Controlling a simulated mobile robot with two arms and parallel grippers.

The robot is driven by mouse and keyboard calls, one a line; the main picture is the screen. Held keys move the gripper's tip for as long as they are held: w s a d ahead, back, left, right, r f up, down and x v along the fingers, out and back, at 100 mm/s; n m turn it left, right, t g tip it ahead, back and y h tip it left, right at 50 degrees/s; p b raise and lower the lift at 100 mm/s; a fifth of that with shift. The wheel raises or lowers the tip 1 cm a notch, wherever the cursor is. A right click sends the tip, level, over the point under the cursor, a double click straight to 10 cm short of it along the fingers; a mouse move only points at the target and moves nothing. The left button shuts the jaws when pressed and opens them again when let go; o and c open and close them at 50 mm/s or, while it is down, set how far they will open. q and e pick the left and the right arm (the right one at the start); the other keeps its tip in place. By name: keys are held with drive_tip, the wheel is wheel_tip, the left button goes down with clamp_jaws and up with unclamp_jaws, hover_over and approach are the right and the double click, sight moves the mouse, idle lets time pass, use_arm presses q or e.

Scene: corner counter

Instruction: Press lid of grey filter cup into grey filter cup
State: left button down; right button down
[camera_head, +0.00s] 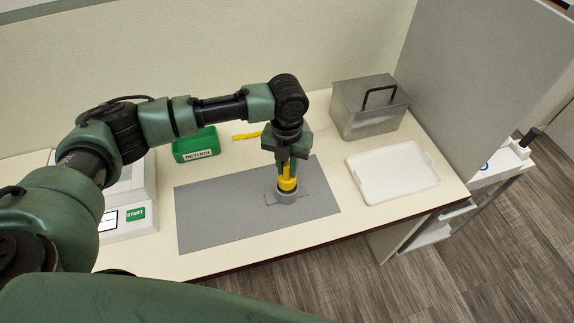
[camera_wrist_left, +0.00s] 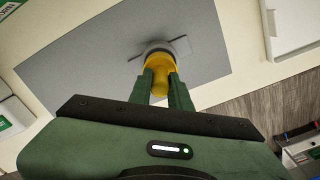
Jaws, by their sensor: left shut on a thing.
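My left gripper (camera_head: 287,178) points down over the grey mat and is shut on a yellow lid (camera_head: 286,184). In the left wrist view the gripper (camera_wrist_left: 160,84) has its two green fingers on either side of the yellow lid (camera_wrist_left: 160,62). The grey filter cup (camera_head: 284,195) stands on the mat directly under the lid; it also shows in the left wrist view (camera_wrist_left: 180,46). The lid's lower end is at the cup's mouth. I cannot tell how deep it sits. My right gripper is not in view.
A grey mat (camera_head: 215,215) lies under the cup, mostly bare. A green RETURN bin (camera_head: 195,147) and a yellow tool (camera_head: 246,135) lie behind it. A white tray (camera_head: 392,172) and a metal box (camera_head: 367,115) stand right. A white START machine (camera_head: 130,190) stands left.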

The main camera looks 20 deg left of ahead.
sight(287, 178)
use_arm(q)
drive_tip(key=shift+f+b, duration=1.25)
drive_tip(key=shift+f, duration=1.4)
drive_tip(key=c, duration=1.2)
unclamp_jaws()
drive_tip(key=shift+c, duration=0.2)
drive_tip(key=shift+r, duration=0.1)
wheel_tip(287, 178, up, 7)
drive_tip(key=shift+f+b, duration=0.15)
drive_tip(key=shift+b, duration=0.8)
drive_tip(key=shift+r, duration=0.55)
drive_tip(key=shift+f, duration=0.1)
